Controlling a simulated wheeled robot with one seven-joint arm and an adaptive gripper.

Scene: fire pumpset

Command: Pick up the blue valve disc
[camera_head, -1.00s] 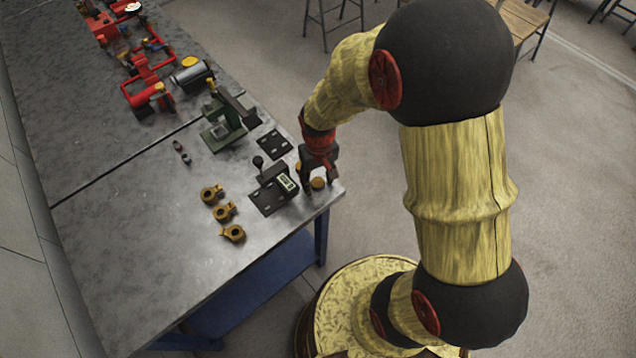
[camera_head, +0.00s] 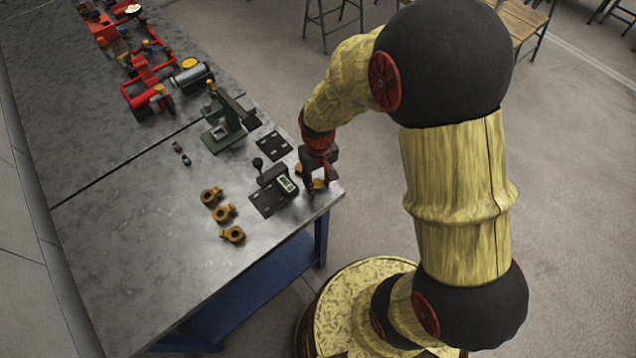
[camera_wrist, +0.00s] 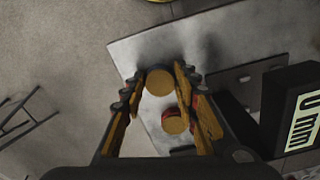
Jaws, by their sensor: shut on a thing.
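My gripper (camera_wrist: 159,77) is shut on a round brass-topped disc (camera_wrist: 160,83) in the wrist view, with one finger on each side of it. No blue shows on this disc from here, so I cannot confirm its colour. A second brass-topped disc (camera_wrist: 174,121) with a red side lies nearer the palm, beside the right finger. In the head view my gripper (camera_head: 318,177) is low at the near right corner of the metal table (camera_head: 190,260). The held disc is partly hidden by the fingers there. I cannot tell whether it touches the table.
A digital gauge (camera_head: 287,184) on a dark stand is close to my gripper, also in the wrist view (camera_wrist: 303,122). A dark slotted plate (camera_head: 273,145), a green fixture (camera_head: 222,132) and several brass ring parts (camera_head: 224,213) are on the table. The table edge is close.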

